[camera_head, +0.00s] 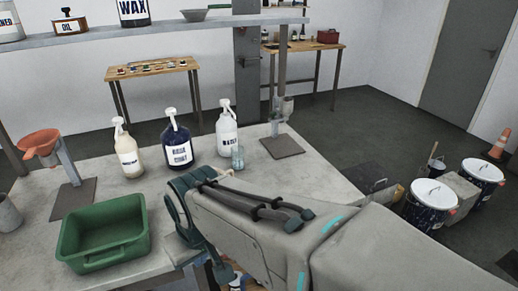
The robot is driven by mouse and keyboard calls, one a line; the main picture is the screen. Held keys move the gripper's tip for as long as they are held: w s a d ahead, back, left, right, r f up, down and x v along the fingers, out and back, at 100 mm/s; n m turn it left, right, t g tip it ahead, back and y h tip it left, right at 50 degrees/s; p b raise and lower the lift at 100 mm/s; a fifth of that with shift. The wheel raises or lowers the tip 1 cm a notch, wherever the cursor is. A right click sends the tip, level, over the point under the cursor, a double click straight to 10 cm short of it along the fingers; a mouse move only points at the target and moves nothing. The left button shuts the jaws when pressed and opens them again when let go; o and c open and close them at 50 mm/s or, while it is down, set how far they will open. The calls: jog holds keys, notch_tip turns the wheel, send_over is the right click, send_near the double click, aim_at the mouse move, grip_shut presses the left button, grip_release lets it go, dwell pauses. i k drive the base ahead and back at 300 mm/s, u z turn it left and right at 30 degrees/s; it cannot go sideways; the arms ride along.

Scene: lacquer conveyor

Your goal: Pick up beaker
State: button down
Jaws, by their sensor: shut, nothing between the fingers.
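A small clear glass beaker (238,157) stands upright on the grey worktop, just right of the pump bottles and behind my arm. My arm reaches in from the lower right, and its teal wrist is over the front edge of the worktop. My gripper (226,272) is low in front of the worktop, mostly hidden by my own arm. It is shut and empty, apart from the beaker.
A green bin (105,234) and an orange funnel on a stand (40,143) are at the left. A shelf (165,30) spans above the worktop.

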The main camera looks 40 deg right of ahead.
aim_at(238, 158)
jog(key=z, duration=0.95)
jog(key=i, duration=0.5)
jog(key=k, duration=0.5)
jog(key=u, duration=2.3)
jog(key=k, duration=0.7)
jog(key=z, duration=0.95)
jog(key=i, duration=1)
